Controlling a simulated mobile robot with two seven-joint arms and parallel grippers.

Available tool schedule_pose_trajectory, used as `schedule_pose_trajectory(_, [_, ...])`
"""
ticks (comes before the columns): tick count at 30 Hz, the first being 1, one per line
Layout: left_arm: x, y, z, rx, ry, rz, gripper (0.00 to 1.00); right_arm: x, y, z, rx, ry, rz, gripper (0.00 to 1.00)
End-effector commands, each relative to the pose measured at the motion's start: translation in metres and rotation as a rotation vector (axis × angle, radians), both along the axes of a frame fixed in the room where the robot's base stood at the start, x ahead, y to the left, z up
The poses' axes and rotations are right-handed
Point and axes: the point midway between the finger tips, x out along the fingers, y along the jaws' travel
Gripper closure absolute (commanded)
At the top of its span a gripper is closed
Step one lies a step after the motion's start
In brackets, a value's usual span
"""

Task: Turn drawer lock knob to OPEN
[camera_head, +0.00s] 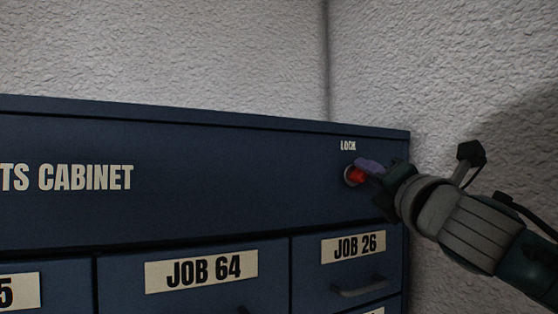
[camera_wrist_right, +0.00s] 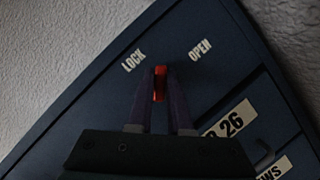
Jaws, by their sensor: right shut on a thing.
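The drawer lock knob (camera_head: 356,175) is red and sits on the upper right of the blue cabinet's front, under the white word LOCK. In the right wrist view the red knob (camera_wrist_right: 159,84) stands between the words LOCK and OPEN, closer to LOCK. My right gripper (camera_head: 368,170) reaches in from the right. Its two purple fingers are closed on the knob's sides in the wrist view (camera_wrist_right: 160,90). The word OPEN is hidden in the head view behind the gripper. My left gripper is not in view.
The blue parts cabinet (camera_head: 220,190) fills the lower left, with labelled drawers such as JOB 64 (camera_head: 200,269) and JOB 26 (camera_head: 353,246). A drawer handle (camera_head: 358,290) sticks out below the gripper. A rough white wall (camera_head: 440,70) stands close behind and beside the cabinet.

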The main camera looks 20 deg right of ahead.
Motion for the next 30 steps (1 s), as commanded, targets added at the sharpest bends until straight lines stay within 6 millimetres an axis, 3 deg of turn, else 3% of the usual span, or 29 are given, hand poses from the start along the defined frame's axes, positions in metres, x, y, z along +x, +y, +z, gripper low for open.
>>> schedule_pose_trajectory(18, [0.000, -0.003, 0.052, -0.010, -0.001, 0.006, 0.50, 0.002, 0.002, -0.006, 0.555, 0.056, 0.007, 1.00])
schedule_pose_trajectory(30, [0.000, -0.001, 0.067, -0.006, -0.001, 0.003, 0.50, 0.002, 0.002, -0.009, 0.742, 0.068, 0.008, 1.00])
